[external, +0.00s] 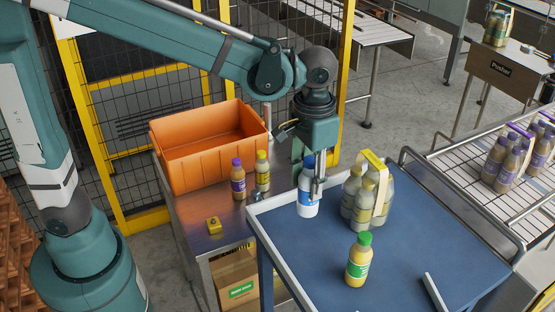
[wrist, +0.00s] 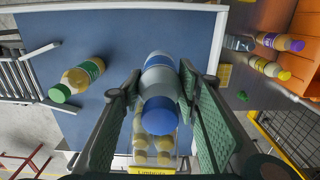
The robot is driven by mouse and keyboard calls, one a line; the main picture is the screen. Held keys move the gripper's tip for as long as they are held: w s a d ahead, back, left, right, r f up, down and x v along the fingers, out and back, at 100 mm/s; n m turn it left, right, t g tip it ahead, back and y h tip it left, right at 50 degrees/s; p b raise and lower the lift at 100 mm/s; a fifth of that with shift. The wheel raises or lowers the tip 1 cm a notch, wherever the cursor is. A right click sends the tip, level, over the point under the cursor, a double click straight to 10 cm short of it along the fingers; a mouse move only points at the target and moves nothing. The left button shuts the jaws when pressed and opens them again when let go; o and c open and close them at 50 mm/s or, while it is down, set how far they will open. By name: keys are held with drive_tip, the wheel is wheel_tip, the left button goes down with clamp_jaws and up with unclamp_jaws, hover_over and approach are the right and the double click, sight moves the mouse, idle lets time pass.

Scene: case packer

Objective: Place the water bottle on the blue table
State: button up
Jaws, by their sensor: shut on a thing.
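The water bottle (external: 307,206), pale with a blue label, is upright in my gripper (external: 317,185) at the back left of the blue table (external: 310,250). In the wrist view, its blue cap (wrist: 159,115) and body lie between the two green finger pads of my gripper (wrist: 160,80), which is shut on it. The bottle is seen against the blue tabletop (wrist: 125,40). I cannot tell whether its base touches the table. My fingers hide part of it in the external view.
A green-capped yellow bottle (external: 359,260) stands at the table's front. A pack of bottles (external: 366,195) is close right of my gripper. Left is a steel table (external: 195,205) with an orange crate (external: 210,150), purple-capped bottle (external: 238,182) and yellow-capped bottle (external: 262,174).

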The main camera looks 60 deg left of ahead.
sight(307, 211)
drive_tip(key=shift+f, duration=0.1)
drive_tip(key=shift+f, duration=2.85)
drive_tip(key=shift+f+p, duration=0.45)
drive_tip(key=shift+f, duration=1.6)
drive_tip(key=shift+f, duration=0.1)
drive_tip(key=o, duration=0.6)
drive_tip(key=shift+f, duration=0.1)
drive_tip(key=o, duration=0.5)
drive_tip(key=shift+c, duration=0.2)
drive_tip(key=shift+r, duration=0.2)
